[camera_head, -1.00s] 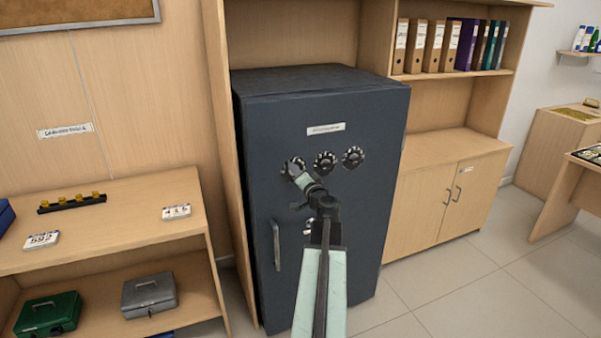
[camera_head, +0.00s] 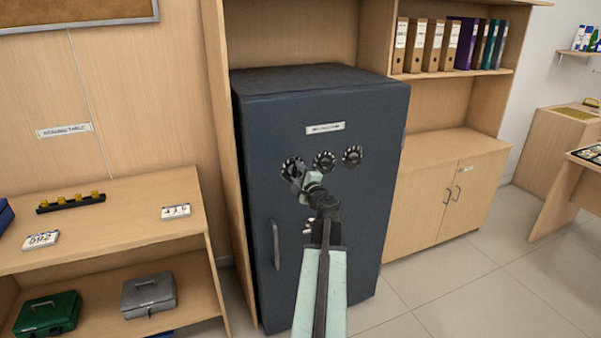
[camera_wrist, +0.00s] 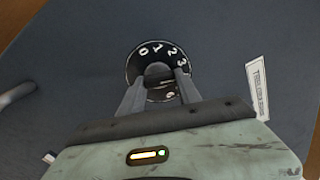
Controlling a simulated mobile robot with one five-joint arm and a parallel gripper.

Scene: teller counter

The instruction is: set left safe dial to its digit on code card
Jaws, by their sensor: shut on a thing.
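The dark blue safe (camera_head: 340,105) has three round black dials with white digits in a row on its door. My gripper (camera_wrist: 159,85) is shut on the knob of the left dial (camera_head: 291,166). In the wrist view the left dial (camera_wrist: 146,52) shows digits 0, 1, 2 and 3 around its upper rim; its lower part is partly hidden by the fingers. The middle dial (camera_head: 325,161) and right dial (camera_head: 353,156) are free. Two white number cards lie on the shelf: one (camera_head: 41,239) seems to read 592, the other (camera_head: 175,212) seems to read 415.
The safe's door handle (camera_head: 276,245) is below and left of the dials. A label (camera_head: 325,128) is above them. A green cash box (camera_head: 48,314) and a grey cash box (camera_head: 148,294) sit on the lower shelf at left.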

